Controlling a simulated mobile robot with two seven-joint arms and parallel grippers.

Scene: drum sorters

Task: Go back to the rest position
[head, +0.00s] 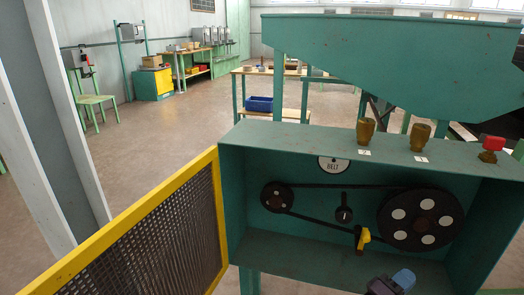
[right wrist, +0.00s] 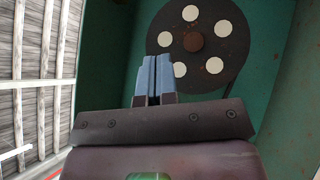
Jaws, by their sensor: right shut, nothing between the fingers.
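My right gripper (head: 392,284) shows at the bottom of the head view, low in front of the open green machine box (head: 300,250). In the right wrist view its blue fingers (right wrist: 154,78) are together with nothing between them, in front of the large pulley (right wrist: 233,30). In the head view the large pulley (head: 442,238) and small pulley (head: 277,197) are joined by a black belt (head: 335,186). A yellow-handled lever (head: 363,238) sits between them, near my right gripper. My left gripper is not in view.
A yellow-framed mesh door (head: 150,240) stands open at the box's left. Two brass knobs (head: 366,131) (head: 420,137) and a red button (head: 493,143) stand on top. A green hopper (head: 390,55) is above. Workbenches and a blue bin (head: 259,104) are behind; floor at left is clear.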

